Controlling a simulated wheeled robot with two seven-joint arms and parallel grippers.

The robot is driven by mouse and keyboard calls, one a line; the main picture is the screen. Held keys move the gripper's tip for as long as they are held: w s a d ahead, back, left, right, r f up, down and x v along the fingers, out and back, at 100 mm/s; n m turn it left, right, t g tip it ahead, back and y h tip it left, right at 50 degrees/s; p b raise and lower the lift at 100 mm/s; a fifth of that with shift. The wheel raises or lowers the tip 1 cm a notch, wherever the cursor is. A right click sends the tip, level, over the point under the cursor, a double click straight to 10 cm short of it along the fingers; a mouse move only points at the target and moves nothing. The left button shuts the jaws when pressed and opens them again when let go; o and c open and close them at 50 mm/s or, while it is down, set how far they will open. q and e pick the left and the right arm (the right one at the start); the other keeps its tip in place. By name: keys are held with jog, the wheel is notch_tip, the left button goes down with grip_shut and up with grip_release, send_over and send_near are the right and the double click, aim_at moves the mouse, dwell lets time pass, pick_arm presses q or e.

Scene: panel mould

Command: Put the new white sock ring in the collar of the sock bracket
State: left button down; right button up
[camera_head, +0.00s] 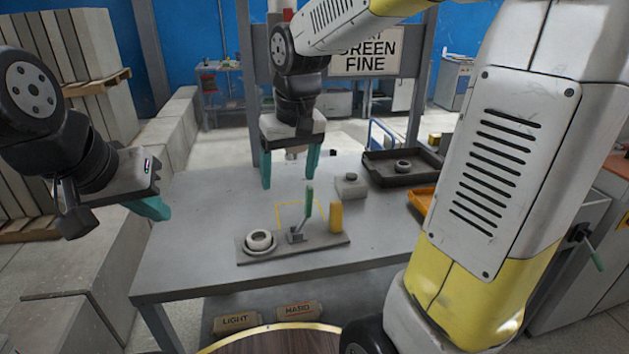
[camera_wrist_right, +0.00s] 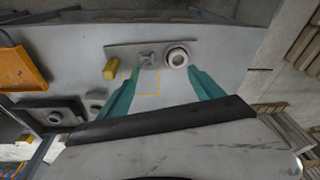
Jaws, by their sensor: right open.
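A pale ring (camera_head: 260,240) sits at the round collar (camera_head: 248,249) on the left end of a flat grey plate, which looks like the sock bracket (camera_head: 330,240). It also shows in the right wrist view (camera_wrist_right: 178,57); how deep it sits, I cannot tell. A second, greyer ring (camera_head: 403,166) lies in the dark tray. My right gripper (camera_head: 290,172) is open and empty, above the table behind the plate; its teal fingers (camera_wrist_right: 160,90) point at the plate in the wrist view. My left gripper (camera_head: 150,208) hangs left of the table, its jaw opening unclear.
A grey block with a dark knob (camera_head: 351,186) stands behind. The dark tray (camera_head: 377,173) and an orange tray (camera_head: 418,203) are at right. The table's left side (camera_head: 195,230) is clear.

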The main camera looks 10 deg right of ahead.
jog(key=s+d+r+m+t, duration=0.1)
jog(key=s+d+t, duration=0.1)
jog(key=s, duration=0.4)
jog(key=s+d+r+m+t+y, duration=0.1)
jog(key=s+d+r, duration=0.1)
jog(key=s+d, duration=0.2)
jog(key=shift+s+d+t, duration=0.15)
jog(key=shift+s+t, duration=0.25)
jog(key=shift+s, duration=0.8)
jog(key=shift+c, duration=0.3)
